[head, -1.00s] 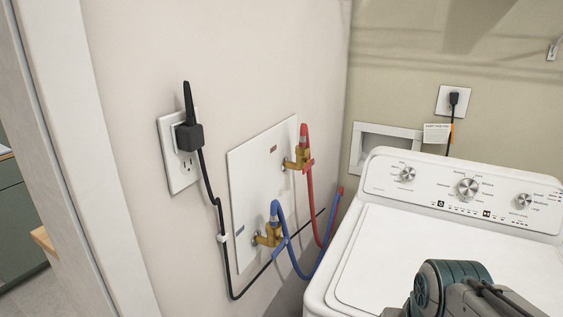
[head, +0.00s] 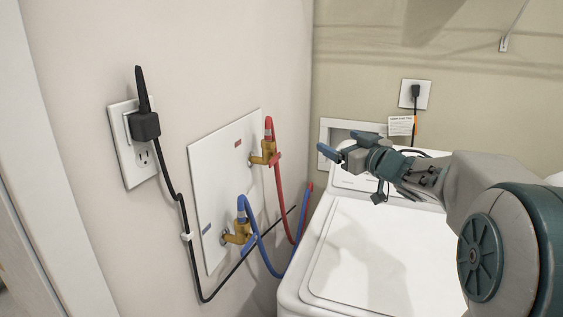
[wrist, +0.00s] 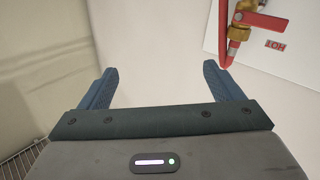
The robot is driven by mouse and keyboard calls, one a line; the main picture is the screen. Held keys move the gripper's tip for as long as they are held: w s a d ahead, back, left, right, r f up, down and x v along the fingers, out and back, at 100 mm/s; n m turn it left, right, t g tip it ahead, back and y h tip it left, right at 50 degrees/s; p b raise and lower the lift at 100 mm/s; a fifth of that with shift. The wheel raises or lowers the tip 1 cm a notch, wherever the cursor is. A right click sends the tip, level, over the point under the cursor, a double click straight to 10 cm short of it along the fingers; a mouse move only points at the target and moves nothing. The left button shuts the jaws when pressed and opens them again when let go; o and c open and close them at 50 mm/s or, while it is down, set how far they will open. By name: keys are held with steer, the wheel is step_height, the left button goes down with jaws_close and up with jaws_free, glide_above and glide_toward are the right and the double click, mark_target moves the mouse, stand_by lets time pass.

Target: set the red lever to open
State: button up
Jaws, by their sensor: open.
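The red lever (wrist: 263,22) sits on a brass valve (wrist: 243,8) at the upper right of the wrist view, near a "HOT" label. There it lies roughly crosswise to the red hose (wrist: 223,35). In the head view the red lever (head: 275,160) is small, beside the upper brass valve (head: 262,154) on the white wall panel (head: 210,167). My gripper (head: 345,146) is to the right of the valve, over the back of the washer, apart from the lever. In the wrist view my gripper (wrist: 158,72) is open and empty, with its right finger nearest the red hose.
A lower brass valve (head: 237,235) with a blue hose (head: 264,255) is on the same panel. A black plug and cord (head: 145,125) hang to its left. The white washer (head: 350,262) stands to the right, below my arm. Free air lies between my gripper and the panel.

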mark_target(276, 157)
steer(key=s+a+f+n+g+y, duration=0.2)
steer(key=s+f+n+g+y, duration=0.3)
steer(key=g+y, duration=0.4)
steer(key=shift+n+g+h, duration=0.3)
steer(key=shift+n+h, duration=0.2)
steer(key=shift+n, duration=0.2)
steer(key=x, duration=0.9)
steer(key=w+x, duration=0.1)
steer(key=x, duration=0.4)
steer(key=shift+d+r, duration=0.15)
steer(key=shift+r, duration=0.25)
steer(key=shift+c, duration=0.3)
steer(key=c, duration=0.9)
